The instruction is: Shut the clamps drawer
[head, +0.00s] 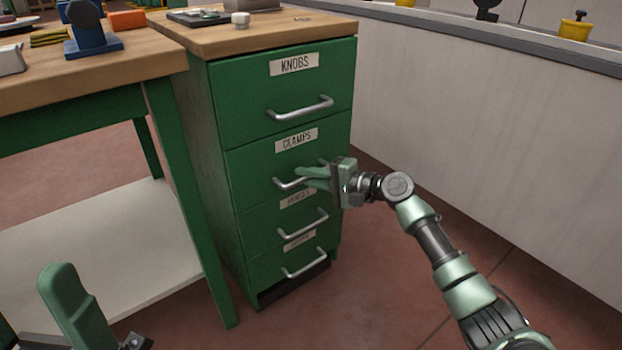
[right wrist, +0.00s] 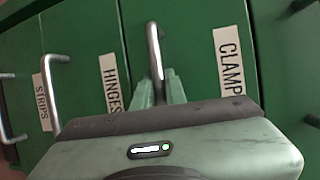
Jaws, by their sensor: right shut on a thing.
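The clamps drawer (head: 245,170) is the second from the top in a green cabinet. Its front looks about flush with the drawers above and below, and I see no clear gap around it. My right gripper (head: 308,178) is shut on the drawer's silver bar handle (head: 286,184), hiding its right part. In the right wrist view, the fingers (right wrist: 160,88) sit on both sides of the handle (right wrist: 154,45), between the CLAMPS and HINGES labels. A green part of my left gripper (head: 75,305) shows at the lower left, away from the cabinet; its jaws are not clear.
The knobs drawer (head: 240,95) is above, with two more drawers below; these look closed. A workbench (head: 90,82) with a green leg stands close on the left. A pale wall-like panel (head: 480,110) runs along the right. The floor in front is clear.

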